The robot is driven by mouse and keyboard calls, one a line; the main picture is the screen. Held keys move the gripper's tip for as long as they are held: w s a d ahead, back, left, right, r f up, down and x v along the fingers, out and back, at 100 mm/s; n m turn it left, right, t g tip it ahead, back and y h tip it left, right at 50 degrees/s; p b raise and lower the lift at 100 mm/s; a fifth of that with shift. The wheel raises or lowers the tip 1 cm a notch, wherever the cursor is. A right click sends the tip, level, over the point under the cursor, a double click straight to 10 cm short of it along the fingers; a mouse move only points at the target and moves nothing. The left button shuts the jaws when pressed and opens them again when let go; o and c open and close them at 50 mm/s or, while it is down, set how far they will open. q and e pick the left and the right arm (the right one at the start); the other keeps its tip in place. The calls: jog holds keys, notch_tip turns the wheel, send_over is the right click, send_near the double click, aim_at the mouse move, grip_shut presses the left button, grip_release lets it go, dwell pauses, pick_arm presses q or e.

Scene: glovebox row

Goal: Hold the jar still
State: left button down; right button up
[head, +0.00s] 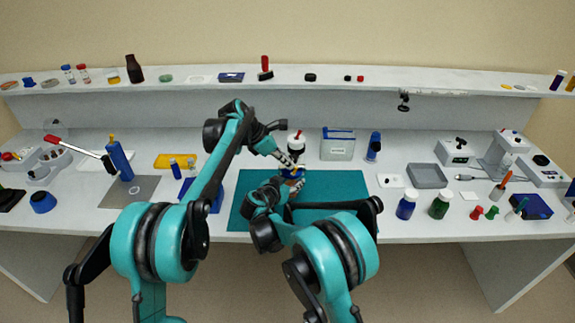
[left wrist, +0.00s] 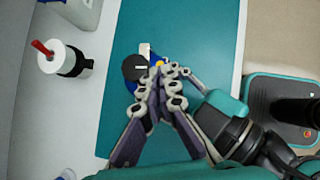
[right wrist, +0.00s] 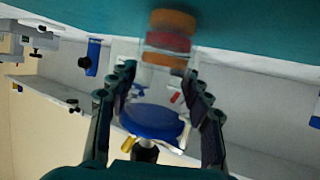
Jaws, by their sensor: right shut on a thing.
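The jar (right wrist: 158,88) is clear with a blue lid (right wrist: 152,122). Orange and red bands (right wrist: 168,41) show at its lower end, over the teal mat (head: 345,185). The right wrist view is upside down. My right gripper (right wrist: 158,73) has one finger on each side of the jar and is shut on it. In the head view the jar is mostly hidden by my arms. My left gripper (left wrist: 155,74) has its fingertips together beside a dark round cap with a white mark (left wrist: 135,68). Blue shows under the cap; I cannot tell whether the fingertips touch it.
A white bottle with a red top (head: 297,141) stands behind the mat, near a clear box (head: 338,145). Blue (head: 406,205) and green (head: 440,205) jars stand right of the mat. A grey tray (head: 427,176) lies beyond. A shelf (head: 200,84) runs along the back.

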pick_arm(q)
jog(key=shift+r, duration=0.1)
jog(key=v, duration=1.3)
jog(key=shift+s+d, duration=0.15)
jog(key=shift+s, duration=0.05)
jog(key=shift+r, duration=0.1)
pick_arm(e)
jog(key=o, duration=1.6)
jog(key=shift+c, duration=0.2)
